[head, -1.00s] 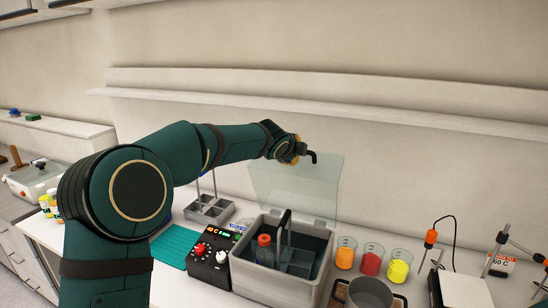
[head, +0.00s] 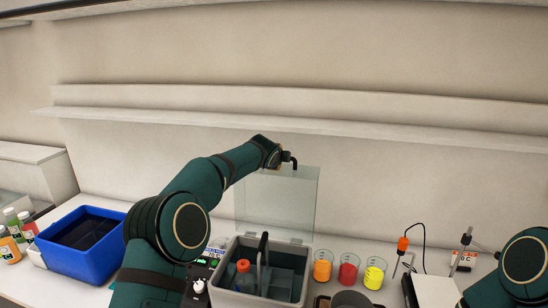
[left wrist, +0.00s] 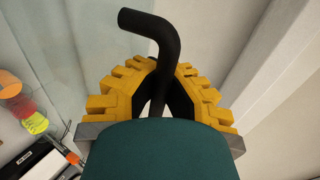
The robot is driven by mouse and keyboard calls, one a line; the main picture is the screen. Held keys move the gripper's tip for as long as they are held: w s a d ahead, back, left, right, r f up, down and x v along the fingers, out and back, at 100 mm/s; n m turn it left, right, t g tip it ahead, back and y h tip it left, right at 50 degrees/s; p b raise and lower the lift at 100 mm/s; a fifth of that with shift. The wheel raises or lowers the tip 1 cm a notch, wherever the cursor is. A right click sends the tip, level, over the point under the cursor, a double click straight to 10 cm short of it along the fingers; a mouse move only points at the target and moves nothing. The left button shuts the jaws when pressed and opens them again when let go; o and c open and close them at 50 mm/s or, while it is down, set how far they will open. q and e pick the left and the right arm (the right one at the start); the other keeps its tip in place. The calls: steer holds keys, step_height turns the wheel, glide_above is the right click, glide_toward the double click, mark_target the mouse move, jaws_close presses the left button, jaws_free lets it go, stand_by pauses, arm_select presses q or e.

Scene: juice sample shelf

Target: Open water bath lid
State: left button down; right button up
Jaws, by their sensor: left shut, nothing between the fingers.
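The water bath (head: 222,292) is a grey box on the bench, open at the top. Its clear lid (head: 275,205) stands upright at the back edge. A red-capped bottle (head: 243,268) and a rack with a black handle (head: 263,250) are inside. My left gripper (head: 279,158) is at the lid's top edge, shut, beside a black bent handle (head: 292,160). In the left wrist view the handle (left wrist: 155,25) rises beyond the yellow fingers (left wrist: 160,85); contact is unclear. My right gripper is out of view; part of my right arm shows at right.
A blue bin (head: 85,262) stands left of my left arm, with bottles (head: 15,228) beyond it. Orange, red and yellow beakers (head: 348,272) stand right of the bath. A wall shelf (head: 290,125) runs above the lid.

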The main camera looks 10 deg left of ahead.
arm_select(q)
steer(key=shift+w+r, duration=0.1)
steer(key=shift+r, duration=0.3)
steer(key=c, duration=1)
jaws_free()
steer(key=shift+f, duration=0.2)
steer(key=shift+s+f, duration=0.2)
steer(key=shift+f, duration=0.25)
steer(key=r+v, duration=0.1)
steer(key=v, duration=1.1)
steer(key=shift+a, duration=0.1)
